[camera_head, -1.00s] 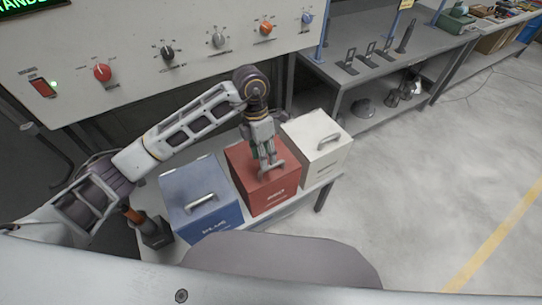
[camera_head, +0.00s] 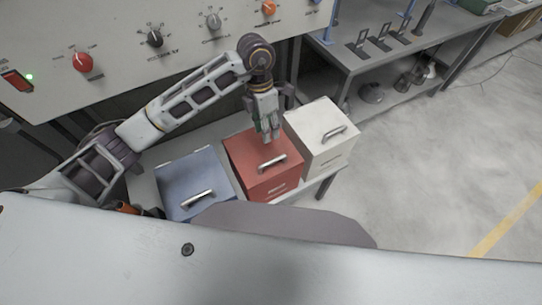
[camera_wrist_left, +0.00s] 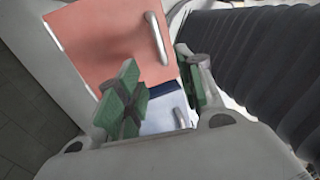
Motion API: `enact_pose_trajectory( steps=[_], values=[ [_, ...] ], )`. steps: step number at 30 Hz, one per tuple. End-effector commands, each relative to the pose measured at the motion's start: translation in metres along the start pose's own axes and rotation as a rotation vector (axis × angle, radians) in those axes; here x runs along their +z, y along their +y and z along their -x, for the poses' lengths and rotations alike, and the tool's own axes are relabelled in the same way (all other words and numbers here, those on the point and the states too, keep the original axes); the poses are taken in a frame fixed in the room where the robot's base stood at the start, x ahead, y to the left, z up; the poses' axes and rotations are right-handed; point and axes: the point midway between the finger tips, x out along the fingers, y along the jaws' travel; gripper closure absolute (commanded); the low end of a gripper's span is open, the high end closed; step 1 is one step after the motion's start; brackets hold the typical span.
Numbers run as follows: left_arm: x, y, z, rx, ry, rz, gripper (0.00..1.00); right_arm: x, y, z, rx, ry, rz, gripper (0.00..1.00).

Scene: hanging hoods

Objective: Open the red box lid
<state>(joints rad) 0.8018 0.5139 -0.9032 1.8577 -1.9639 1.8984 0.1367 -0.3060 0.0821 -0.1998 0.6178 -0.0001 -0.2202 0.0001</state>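The red box (camera_head: 262,182) stands between a blue box and a white box, its lid (camera_head: 246,151) lying shut. A silver bar handle (camera_head: 272,162) is on the lid, near its front edge. My left gripper (camera_head: 268,133) points down over the back part of the lid, behind the handle and apart from it. In the left wrist view, the gripper's green-padded fingers (camera_wrist_left: 163,84) are spread and empty. The red lid (camera_wrist_left: 105,38) and its handle (camera_wrist_left: 157,38) show beyond the fingers there. My right gripper is not in view.
The blue box (camera_head: 185,178) and white box (camera_head: 318,125) stand close on either side on a low table. A control panel with knobs (camera_head: 155,38) is behind my arm. A grey shelf (camera_head: 400,55) is at the right; open floor (camera_head: 430,150) lies in front of it.

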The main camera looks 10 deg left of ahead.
Motion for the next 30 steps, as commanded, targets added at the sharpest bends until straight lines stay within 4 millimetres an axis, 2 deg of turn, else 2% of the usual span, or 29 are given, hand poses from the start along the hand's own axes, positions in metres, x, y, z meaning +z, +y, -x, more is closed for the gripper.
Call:
enact_pose_trajectory(
  steps=[8, 14, 30],
  values=[
    [0.000, 0.000, -0.006, 0.000, 0.000, 0.001, 0.63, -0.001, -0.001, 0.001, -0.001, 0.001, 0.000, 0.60],
    [0.000, 0.000, -0.022, -0.001, 0.001, 0.000, 0.63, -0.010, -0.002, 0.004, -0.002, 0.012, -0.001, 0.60],
    [0.000, -0.001, -0.088, -0.002, 0.002, 0.001, 0.63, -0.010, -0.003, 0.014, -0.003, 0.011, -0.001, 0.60]
  ],
)
